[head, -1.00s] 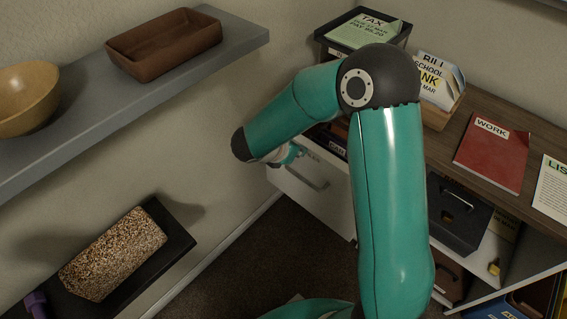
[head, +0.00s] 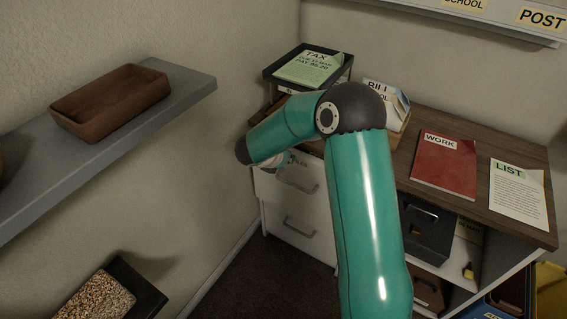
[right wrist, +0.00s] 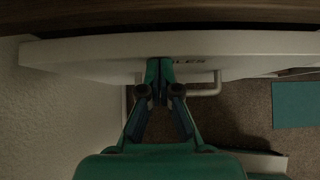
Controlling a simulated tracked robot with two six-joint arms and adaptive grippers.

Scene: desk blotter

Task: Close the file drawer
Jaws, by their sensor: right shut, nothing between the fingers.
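The file drawer (head: 313,187) is the upper white drawer of the cabinet under the wooden desk, with a grey bar handle. In the head view it looks almost in line with the lower drawer; my right arm hides part of it. In the right wrist view its white front (right wrist: 235,45) carries partly hidden lettering ending in "LES". A dark strip shows between its top edge and the desktop. My left gripper is not in view.
A lower white drawer (head: 297,222) sits below. The desktop (head: 470,128) holds a red WORK folder (head: 446,165), a LIST sheet (head: 517,192) and a TAX tray (head: 310,68). A grey wall shelf (head: 150,112) juts out at left. The floor before the cabinet is clear.

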